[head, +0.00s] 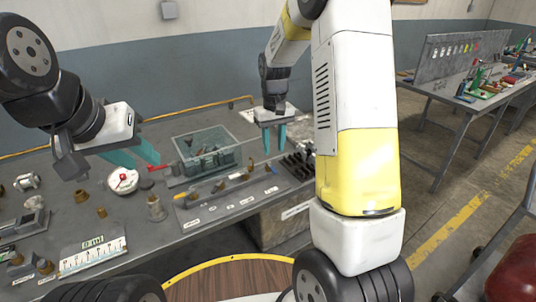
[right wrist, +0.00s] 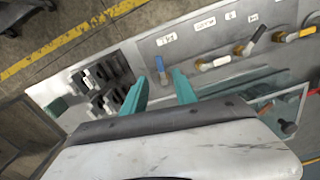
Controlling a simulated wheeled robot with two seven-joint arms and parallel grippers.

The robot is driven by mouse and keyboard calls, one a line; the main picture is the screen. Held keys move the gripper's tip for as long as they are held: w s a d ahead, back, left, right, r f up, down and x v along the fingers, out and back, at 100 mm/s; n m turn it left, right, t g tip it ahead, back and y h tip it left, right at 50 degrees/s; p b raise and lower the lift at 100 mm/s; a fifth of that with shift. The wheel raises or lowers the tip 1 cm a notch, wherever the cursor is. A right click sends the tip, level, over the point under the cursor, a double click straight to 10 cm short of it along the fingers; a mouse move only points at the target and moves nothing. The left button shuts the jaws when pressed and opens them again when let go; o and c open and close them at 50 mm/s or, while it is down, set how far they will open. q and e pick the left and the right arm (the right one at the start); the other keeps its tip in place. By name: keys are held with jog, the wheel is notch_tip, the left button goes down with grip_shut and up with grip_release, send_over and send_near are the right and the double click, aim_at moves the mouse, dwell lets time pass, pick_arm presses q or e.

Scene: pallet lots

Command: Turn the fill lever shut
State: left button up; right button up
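A grey valve strip (head: 232,203) with several small levers and white labels lies on the bench in the head view. The labels are too small to read, so I cannot tell which lever is the fill lever. In the right wrist view a blue lever (right wrist: 161,68) stands at the strip's end, just beyond my right gripper (right wrist: 158,85). Its two teal fingers are apart with nothing between them. In the head view the right gripper (head: 274,140) points down above the strip's right end. My left gripper (head: 136,156) is open and empty over the bench's left part.
A clear bin (head: 207,152) of parts stands behind the strip. A black slotted rack (head: 298,165) is to its right.

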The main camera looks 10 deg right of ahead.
aim_at(273, 169)
notch_tip(273, 169, down, 8)
jog(key=shift+r, duration=0.25)
grip_shut()
